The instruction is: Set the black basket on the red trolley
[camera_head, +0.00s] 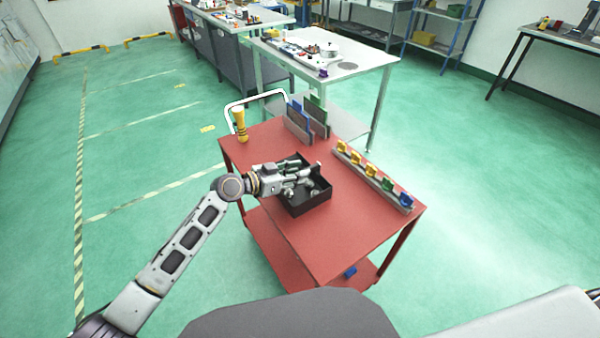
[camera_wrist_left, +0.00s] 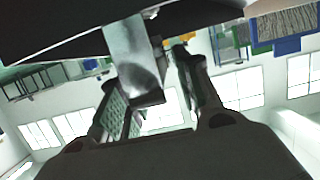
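The black basket (camera_head: 310,206) shows over the middle of the red trolley's top (camera_head: 345,235) in the head view. It looks level and appears to rest on the top. Grey metal pieces show at its inside, partly mixed with my gripper in the picture. My left gripper (camera_head: 303,178) reaches in from the left over the basket, covering part of its near left side and inside. My right gripper is not in view.
A rail of yellow, green and blue pieces (camera_head: 372,176) lies along the trolley's right side. The trolley's near top is clear. A white table (camera_head: 345,70) stands behind.

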